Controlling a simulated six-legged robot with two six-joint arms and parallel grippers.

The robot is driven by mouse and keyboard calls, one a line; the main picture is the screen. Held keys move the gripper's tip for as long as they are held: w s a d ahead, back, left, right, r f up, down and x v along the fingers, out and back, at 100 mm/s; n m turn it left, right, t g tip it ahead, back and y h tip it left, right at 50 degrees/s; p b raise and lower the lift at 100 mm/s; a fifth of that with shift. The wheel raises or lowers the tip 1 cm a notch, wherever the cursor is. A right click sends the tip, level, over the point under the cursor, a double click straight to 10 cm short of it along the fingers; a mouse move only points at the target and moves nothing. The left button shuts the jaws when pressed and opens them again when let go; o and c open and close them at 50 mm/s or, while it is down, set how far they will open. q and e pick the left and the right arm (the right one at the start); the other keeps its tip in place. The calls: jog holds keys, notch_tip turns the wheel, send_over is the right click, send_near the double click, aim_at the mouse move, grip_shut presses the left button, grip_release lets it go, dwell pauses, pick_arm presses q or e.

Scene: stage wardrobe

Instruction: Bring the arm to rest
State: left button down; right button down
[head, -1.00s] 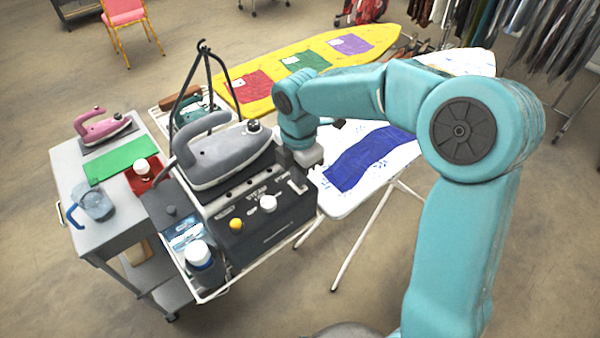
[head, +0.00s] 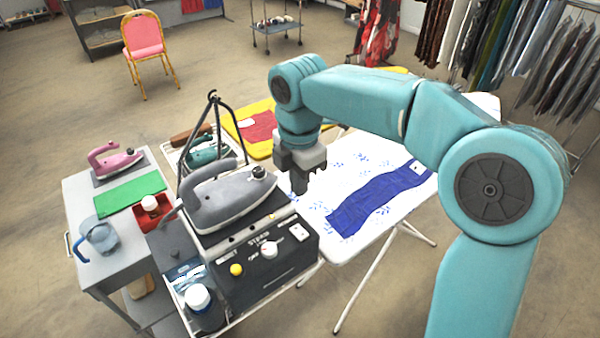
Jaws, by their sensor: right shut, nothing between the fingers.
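My right arm comes in from the right in the head view, bent at the elbow, with its forearm reaching left across the white ironing board. My right gripper (head: 300,182) points down, shut and empty. It hangs in front of the board's near left end, just right of the grey iron (head: 225,200), and appears apart from it. The grey iron sits on the black steam station (head: 262,250). My left arm and left gripper do not show.
A blue cloth (head: 378,198) lies on the white ironing board (head: 345,165). A yellow board (head: 262,150) with a red cloth is behind. A grey cart (head: 130,262) at left holds a pink iron (head: 115,160), green cloth and blue jug (head: 98,236). A black tripod frame (head: 212,120) stands behind the grey iron.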

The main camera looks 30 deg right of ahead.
jog(key=shift+w+r, duration=0.1)
jog(key=shift+r, duration=0.8)
jog(key=shift+d, duration=0.1)
